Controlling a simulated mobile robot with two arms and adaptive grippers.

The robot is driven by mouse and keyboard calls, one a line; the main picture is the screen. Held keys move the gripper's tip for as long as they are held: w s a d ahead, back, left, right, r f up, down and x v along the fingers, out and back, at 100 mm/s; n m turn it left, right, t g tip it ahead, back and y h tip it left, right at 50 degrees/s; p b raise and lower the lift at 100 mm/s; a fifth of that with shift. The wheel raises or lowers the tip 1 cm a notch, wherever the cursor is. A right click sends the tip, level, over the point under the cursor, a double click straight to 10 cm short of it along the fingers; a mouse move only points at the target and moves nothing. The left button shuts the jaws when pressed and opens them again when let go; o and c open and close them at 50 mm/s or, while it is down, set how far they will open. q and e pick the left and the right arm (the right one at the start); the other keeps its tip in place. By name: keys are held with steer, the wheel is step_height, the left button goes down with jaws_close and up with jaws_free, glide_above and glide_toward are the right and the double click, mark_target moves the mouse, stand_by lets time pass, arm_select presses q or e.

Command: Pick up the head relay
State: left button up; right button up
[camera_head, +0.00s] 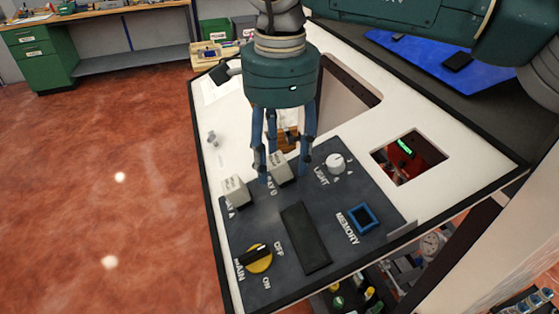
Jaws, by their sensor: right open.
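Two pale grey relay blocks sit on the dark control panel (322,212). The front-left relay (235,190) stands by a partly hidden label ending in A. The other relay (280,168) is farther back, by a second partly covered label. No mark shows which one is the head relay. My right gripper (283,173) points down over the farther relay, its blue fingers open and spread to either side of it. I cannot tell whether they touch it. My left gripper is not in view.
The panel also has a yellow MAIN switch (259,259), a LIGHT knob (336,163), a blue-framed MEMORY socket (361,217) and a dark slot (305,238). A square opening (425,165) lies to the right. A blue mat (425,58) is behind. Red floor is clear at left.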

steer(key=shift+f, duration=0.2)
steer(key=shift+s, duration=0.1)
steer(key=c, duration=1)
steer(key=shift+r, duration=0.1)
steer(key=shift+r, duration=0.25)
steer(key=shift+c, duration=0.5)
step_height(320, 180, up, 11)
steer(key=shift+f+b, duration=0.1)
steer(key=shift+b, duration=0.65)
step_height(320, 180, up, 8)
steer(key=p, duration=0.2)
glide_above(279, 158)
steer(key=shift+d+r+p, duration=0.1)
steer(key=shift+r+p, duration=0.2)
steer(key=shift+p, duration=0.05)
